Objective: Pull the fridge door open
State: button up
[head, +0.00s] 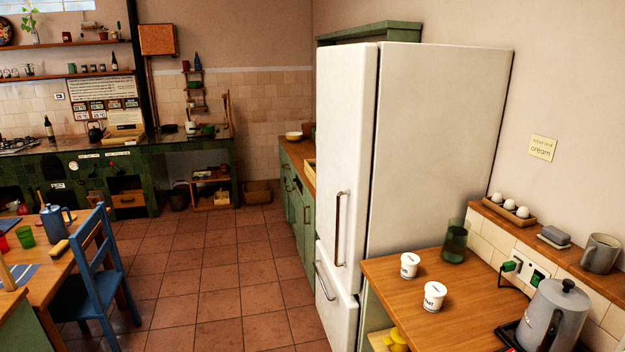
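The white fridge (440,140) stands against the right wall, its side facing me. Its tall upper door (345,150) is on the left face and looks shut, seen at a steep angle. A long vertical metal handle (338,228) is on the lower part of that door. Below it is a lower drawer or door (337,312) with its own slanting metal handle (323,281), which also looks shut. My gripper is not in view.
A wooden counter (390,280) with white cups (434,296), a green glass (455,243) and a kettle (553,318) stands right of the fridge. A blue chair (95,270) and table are at left. Tiled floor (215,290) lies clear between.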

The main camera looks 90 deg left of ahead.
aim_at(346, 76)
jog(key=u, duration=3.6)
jog(key=i, duration=1.05)
jog(key=u, duration=0.55)
jog(key=i, duration=0.95)
jog(key=z, duration=0.25)
